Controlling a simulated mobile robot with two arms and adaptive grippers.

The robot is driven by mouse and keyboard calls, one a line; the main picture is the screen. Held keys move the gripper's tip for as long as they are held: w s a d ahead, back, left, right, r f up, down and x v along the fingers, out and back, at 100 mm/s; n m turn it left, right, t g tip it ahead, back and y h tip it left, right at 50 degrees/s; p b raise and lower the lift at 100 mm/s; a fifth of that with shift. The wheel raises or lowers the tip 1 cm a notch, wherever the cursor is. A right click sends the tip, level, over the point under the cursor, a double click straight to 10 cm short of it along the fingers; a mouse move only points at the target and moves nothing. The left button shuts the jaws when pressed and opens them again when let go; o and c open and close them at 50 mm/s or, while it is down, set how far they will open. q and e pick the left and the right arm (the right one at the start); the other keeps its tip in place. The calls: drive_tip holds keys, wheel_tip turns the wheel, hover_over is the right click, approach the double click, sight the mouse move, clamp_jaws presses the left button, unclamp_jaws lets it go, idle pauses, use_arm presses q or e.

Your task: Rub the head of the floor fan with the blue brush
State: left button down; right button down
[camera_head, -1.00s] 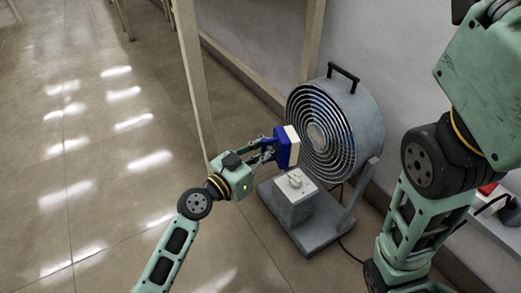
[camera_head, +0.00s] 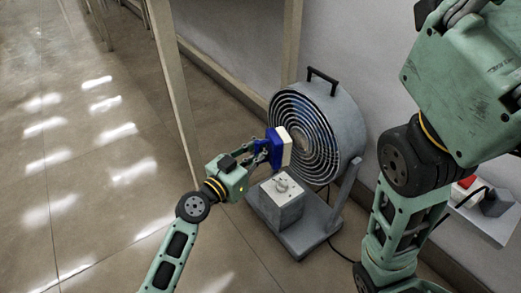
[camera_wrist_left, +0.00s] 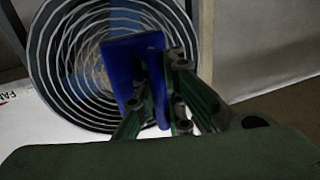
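The grey floor fan (camera_head: 345,125) stands on its base by the wall, its round grille facing left. My left gripper (camera_head: 264,150) is shut on the blue brush (camera_head: 273,147), whose pale bristle block (camera_head: 286,147) points at the grille. In the head view the bristles overlap the left part of the grille; whether they touch it I cannot tell. In the left wrist view the blue brush (camera_wrist_left: 132,75) is between the fingers, in front of the fan grille (camera_wrist_left: 75,50), and its bristles are hidden.
A wooden frame post (camera_head: 172,75) stands behind my left arm. A shelf with a red item (camera_head: 467,182) is at the right.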

use_arm(q)
drive_tip(key=shift+w+d, duration=0.2)
drive_tip(key=shift+d, duration=0.1)
drive_tip(key=shift+w+d, duration=0.25)
drive_tip(key=shift+w+d, duration=0.15)
drive_tip(key=shift+d, duration=0.1)
idle(0.4)
